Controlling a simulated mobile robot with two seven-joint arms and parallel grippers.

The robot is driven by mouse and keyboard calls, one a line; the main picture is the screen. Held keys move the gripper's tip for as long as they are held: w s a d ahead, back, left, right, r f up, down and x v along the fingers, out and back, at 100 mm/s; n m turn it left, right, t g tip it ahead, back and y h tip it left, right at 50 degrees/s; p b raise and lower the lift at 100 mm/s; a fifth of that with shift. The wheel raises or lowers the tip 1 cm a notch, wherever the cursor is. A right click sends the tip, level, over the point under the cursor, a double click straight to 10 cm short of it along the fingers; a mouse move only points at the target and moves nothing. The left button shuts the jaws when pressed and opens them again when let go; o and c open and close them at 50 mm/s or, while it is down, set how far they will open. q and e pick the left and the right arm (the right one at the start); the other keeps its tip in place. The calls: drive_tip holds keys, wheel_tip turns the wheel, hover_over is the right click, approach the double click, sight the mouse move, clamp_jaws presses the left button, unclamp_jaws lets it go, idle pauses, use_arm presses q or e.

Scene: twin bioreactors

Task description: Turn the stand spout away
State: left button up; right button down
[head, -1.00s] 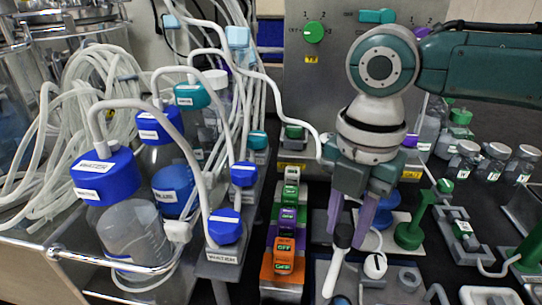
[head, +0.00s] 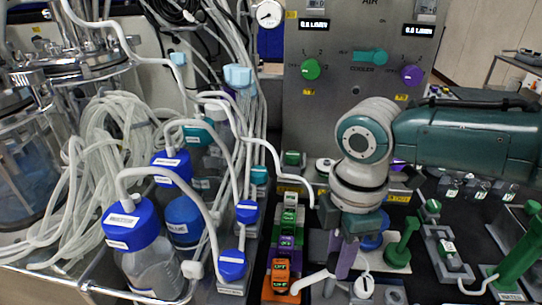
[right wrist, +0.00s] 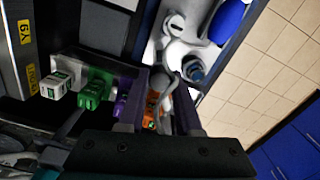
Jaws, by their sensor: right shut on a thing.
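The stand spout (head: 312,281) is a short white tube low in the middle of the head view. It points left, with its tip beside the orange switch block (head: 281,272). My right gripper (head: 345,258) is over the spout's stand from above, its purple fingers shut on the spout's right end. In the right wrist view a pale grey part of the spout (right wrist: 160,84) sits between the two purple fingers (right wrist: 158,110). The fingers hide part of the stand. My left gripper is not in view.
Blue-capped bottles (head: 133,224) and looped tubing (head: 110,140) stand on the left. Green and purple switch blocks (head: 288,228) line up behind the orange one. A green stand (head: 401,245) is just right of the gripper. A grey control panel (head: 345,110) rises behind.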

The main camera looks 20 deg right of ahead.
idle(0.5)
drive_tip(key=c, duration=0.6)
unclamp_jaws()
wheel_tip(320, 180, up, 10)
drive_tip(key=shift+p, duration=0.65)
